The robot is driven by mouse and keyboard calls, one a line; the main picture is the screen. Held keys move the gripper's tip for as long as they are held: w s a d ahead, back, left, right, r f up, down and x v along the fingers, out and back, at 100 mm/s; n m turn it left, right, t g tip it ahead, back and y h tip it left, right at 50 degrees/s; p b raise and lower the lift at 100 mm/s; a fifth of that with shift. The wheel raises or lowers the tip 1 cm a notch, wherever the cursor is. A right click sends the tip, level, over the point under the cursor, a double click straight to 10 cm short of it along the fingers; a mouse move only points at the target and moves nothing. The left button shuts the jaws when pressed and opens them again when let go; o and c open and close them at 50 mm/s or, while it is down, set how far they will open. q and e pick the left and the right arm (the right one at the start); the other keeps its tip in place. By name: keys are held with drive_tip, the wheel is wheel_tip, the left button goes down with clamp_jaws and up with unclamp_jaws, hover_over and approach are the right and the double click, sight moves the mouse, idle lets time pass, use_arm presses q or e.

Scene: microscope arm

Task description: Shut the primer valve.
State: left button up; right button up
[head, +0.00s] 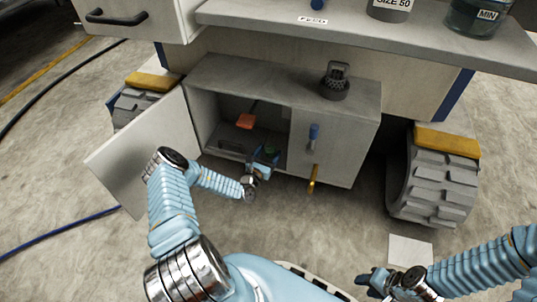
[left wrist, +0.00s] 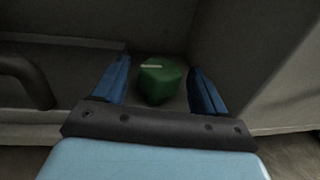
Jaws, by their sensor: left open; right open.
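A green block-like knob (left wrist: 160,80) with a pale stripe on top sits inside the open cabinet; it also shows in the head view (head: 270,150). No readable label marks it as the primer valve. My left gripper (left wrist: 160,85) is open, with one blue finger on each side of the knob and visible gaps; in the head view it (head: 265,156) reaches into the cabinet's right part. My right gripper (head: 372,281) is open and empty at the bottom, low over the floor.
Inside are an orange-red piece (head: 245,121) and a dark handle (left wrist: 28,80). A blue lever (head: 314,133) and yellow handle (head: 312,178) are on the front panel at right.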

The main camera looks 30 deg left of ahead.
use_arm(q)
drive_tip(key=shift+w, duration=0.1)
drive_tip(key=c, duration=1.1)
drive_tip(key=shift+o, duration=0.2)
drive_tip(key=shift+a+m+h+b, duration=0.15)
drive_tip(key=shift+m+h+b, duration=0.25)
drive_tip(key=shift+m+h, duration=0.4)
drive_tip(key=shift+h, duration=0.5)
drive_tip(key=o, duration=1.1)
drive_tip(key=shift+c, duration=0.2)
